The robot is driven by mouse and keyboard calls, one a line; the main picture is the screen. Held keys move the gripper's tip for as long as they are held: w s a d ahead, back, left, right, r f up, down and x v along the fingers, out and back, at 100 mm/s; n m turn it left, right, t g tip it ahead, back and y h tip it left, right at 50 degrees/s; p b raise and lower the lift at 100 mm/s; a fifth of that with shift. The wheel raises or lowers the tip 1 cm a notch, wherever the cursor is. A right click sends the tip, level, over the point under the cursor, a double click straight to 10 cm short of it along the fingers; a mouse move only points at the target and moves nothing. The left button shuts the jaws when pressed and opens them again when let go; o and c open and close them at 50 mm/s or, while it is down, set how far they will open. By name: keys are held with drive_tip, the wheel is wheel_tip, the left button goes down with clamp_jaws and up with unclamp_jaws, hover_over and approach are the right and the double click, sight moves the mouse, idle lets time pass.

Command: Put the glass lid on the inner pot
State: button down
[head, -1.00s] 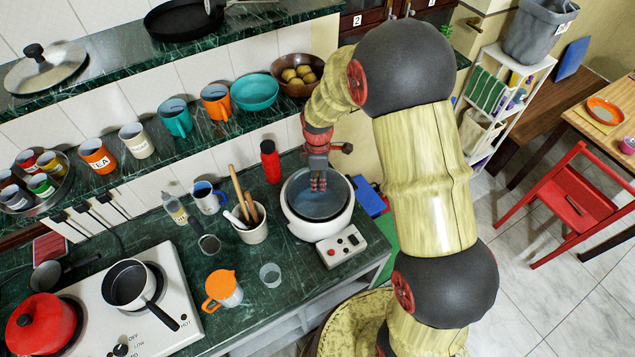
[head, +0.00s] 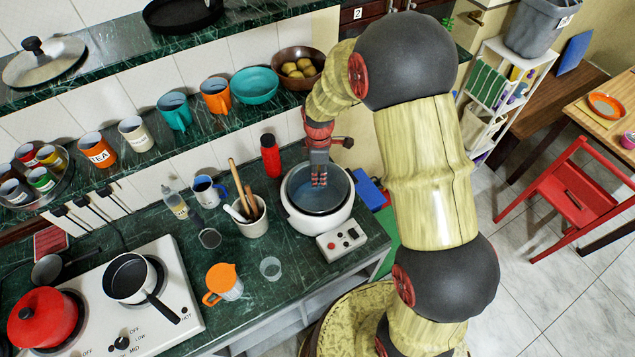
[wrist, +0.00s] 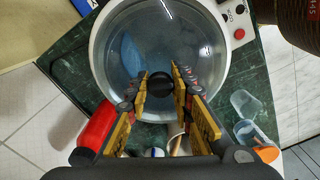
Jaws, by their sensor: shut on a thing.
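My gripper (head: 319,181) is over the white cooker (head: 327,226) at the counter's right end. In the wrist view its yellow-padded fingers (wrist: 159,88) are shut on the black knob of the glass lid (wrist: 200,45). The lid is clear and round, and nearly fills the cooker's opening in that view. In the head view the lid (head: 318,199) shows bluish inside the dark rim of the inner pot (head: 290,190). The lid looks about level and roughly centred over the pot. I cannot tell whether it rests on the pot's rim or hangs slightly above it.
A red bottle (head: 270,155) and a white utensil crock (head: 251,225) stand close left of the cooker. An orange-lidded jug (head: 223,283) and a clear glass (head: 270,268) are nearer the front. A shelf with mugs and bowls (head: 255,86) is behind. A blue object (head: 369,192) lies right.

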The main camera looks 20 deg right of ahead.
sight(319, 175)
drive_tip(key=shift+f, duration=0.35)
idle(0.3)
drive_tip(key=c, duration=1.5)
unclamp_jaws()
drive_tip(key=shift+o, duration=1.2)
drive_tip(key=shift+o, duration=1.4)
drive_tip(key=shift+r+p, duration=2)
drive_tip(key=shift+r, duration=1.55)
